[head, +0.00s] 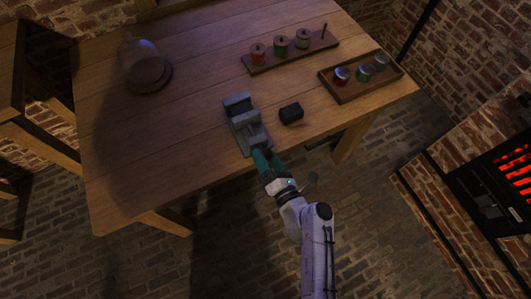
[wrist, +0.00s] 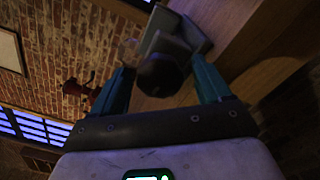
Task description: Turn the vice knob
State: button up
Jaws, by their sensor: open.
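The grey vice (head: 240,118) stands at the front edge of the wooden table. In the wrist view the vice (wrist: 167,38) shows beyond my fingers, with its dark round knob (wrist: 160,75) facing the camera. My gripper (head: 262,158) is at the near end of the vice, by the table's front edge. In the wrist view my gripper (wrist: 163,85) is open, with one teal finger on each side of the knob. I cannot tell whether either finger touches it. In the head view the knob is hidden behind my gripper.
A small black block (head: 291,113) lies right of the vice. A spool rack (head: 270,62) and a tray of jars (head: 350,97) stand farther right. The table's (head: 140,150) front left is clear.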

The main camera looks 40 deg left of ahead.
jog(key=v, duration=0.9)
jog(key=shift+d+p, duration=0.2)
jog(key=shift+p, duration=0.25)
